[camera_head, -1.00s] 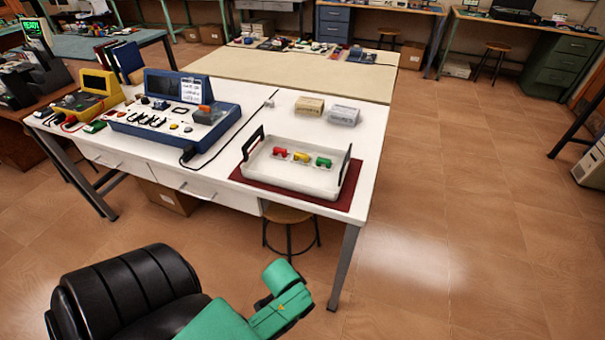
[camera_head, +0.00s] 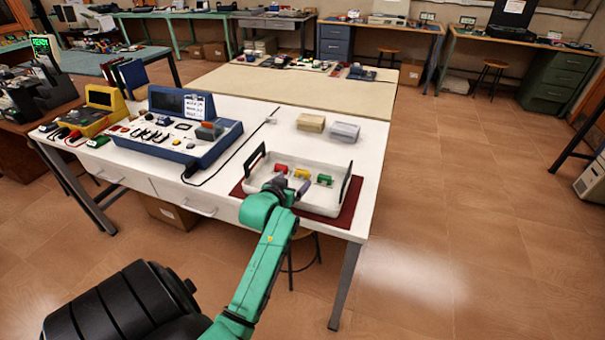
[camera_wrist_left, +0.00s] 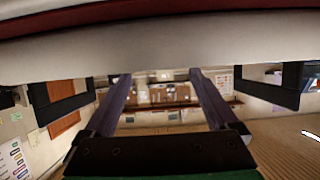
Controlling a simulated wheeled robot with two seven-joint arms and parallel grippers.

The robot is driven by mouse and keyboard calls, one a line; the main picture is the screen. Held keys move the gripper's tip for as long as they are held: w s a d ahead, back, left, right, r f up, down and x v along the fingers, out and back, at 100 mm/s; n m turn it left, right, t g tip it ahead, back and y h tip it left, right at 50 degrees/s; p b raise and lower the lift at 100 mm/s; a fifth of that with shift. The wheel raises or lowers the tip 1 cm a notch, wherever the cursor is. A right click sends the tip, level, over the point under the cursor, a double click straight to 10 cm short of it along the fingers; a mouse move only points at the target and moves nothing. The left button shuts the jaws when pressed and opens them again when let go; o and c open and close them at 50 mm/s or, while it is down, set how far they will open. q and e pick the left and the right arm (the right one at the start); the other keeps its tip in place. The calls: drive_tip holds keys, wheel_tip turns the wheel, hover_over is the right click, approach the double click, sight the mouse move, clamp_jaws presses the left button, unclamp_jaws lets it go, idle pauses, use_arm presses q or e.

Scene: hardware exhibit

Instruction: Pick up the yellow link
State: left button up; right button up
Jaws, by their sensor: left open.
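The yellow link (camera_head: 302,174) lies in the white tray (camera_head: 345,168) between the red link (camera_head: 281,169) and the green link (camera_head: 324,179). My left gripper (camera_head: 303,188) is at the near side of the tray, in front of the yellow link. I cannot tell its exact height above the tray from the head view. In the left wrist view its two fingers (camera_wrist_left: 160,78) stand wide apart with nothing between them. The links do not show there. A pale band, probably the tray, crosses the top of that view. My right gripper is out of view.
The tray has upright black handles and stands on a dark red mat (camera_head: 325,222) on the white table (camera_head: 262,147). Two small boxes (camera_head: 311,123) (camera_head: 345,131) stand behind it. A blue instrument case (camera_head: 205,148) with a cable is to the left.

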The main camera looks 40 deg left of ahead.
sight(301, 173)
use_arm(q)
drive_tip(key=x, duration=0.7)
drive_tip(key=shift+w+a+r, duration=0.1)
drive_tip(key=shift+w+a, duration=0.1)
drive_tip(key=shift+w, duration=0.1)
drive_tip(key=shift+s+r, duration=0.1)
drive_tip(key=shift+s, duration=0.05)
drive_tip(key=c, duration=1.4)
